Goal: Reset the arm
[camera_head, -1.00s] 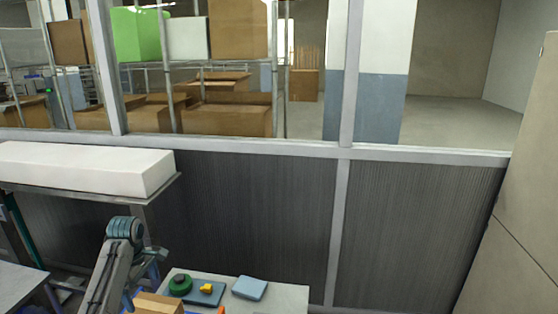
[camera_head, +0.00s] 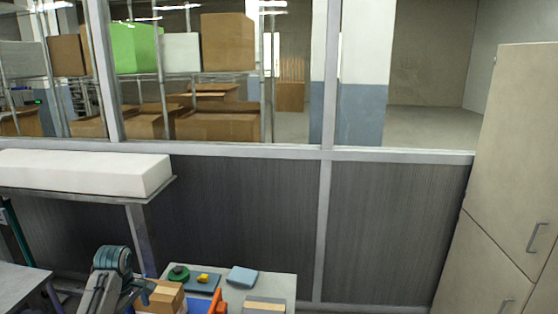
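A grey arm link with a teal ribbed joint (camera_head: 112,260) rises at the bottom left; it appears to be my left arm. Its gripper cannot be made out. My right arm and gripper are not in view. On the light table (camera_head: 285,286) at the bottom centre lie a green reel-like disc (camera_head: 178,272), a small yellow piece (camera_head: 203,278) on a dark blue flat item, and a light blue case (camera_head: 242,276).
A cardboard box (camera_head: 163,295), an orange object (camera_head: 217,303) and a striped block (camera_head: 265,304) are near the table's front. A white block (camera_head: 85,172) lies on a shelf at left. A beige cabinet (camera_head: 505,190) stands at right. A windowed partition (camera_head: 240,215) closes off the back.

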